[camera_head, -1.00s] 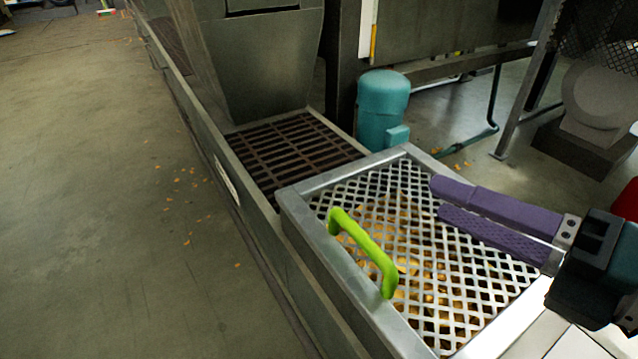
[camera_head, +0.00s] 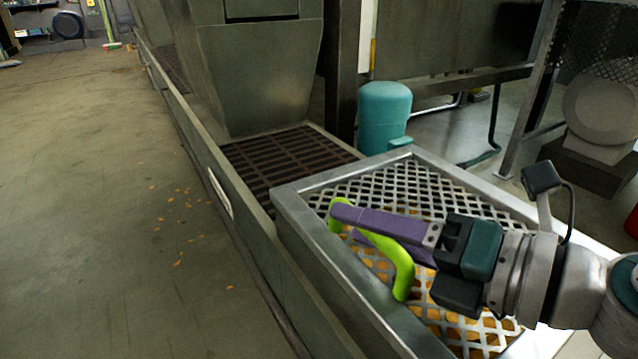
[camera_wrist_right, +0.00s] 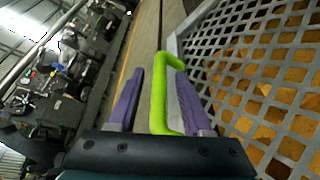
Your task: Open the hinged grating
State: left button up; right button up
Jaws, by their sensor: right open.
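The hinged grating (camera_head: 440,200) is a silver diamond mesh in a metal frame, lying flat over the trough, with orange bits visible beneath. Its bright green bar handle (camera_head: 402,270) is on the side toward the left. My right gripper (camera_head: 345,222) has purple fingers and is open at the handle. In the right wrist view, the handle (camera_wrist_right: 158,100) lies between the two spread fingers of the right gripper (camera_wrist_right: 155,75), close to the right finger. I cannot tell whether either finger touches it. My left gripper is not in view.
A dark slatted grate (camera_head: 285,160) lies beyond the mesh, below a grey metal chute (camera_head: 262,80). A teal motor (camera_head: 384,115) stands behind the frame. Open concrete floor (camera_head: 110,230) with scattered orange bits is at left.

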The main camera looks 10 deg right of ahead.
grip_shut()
dwell(0.4)
dwell(1.1)
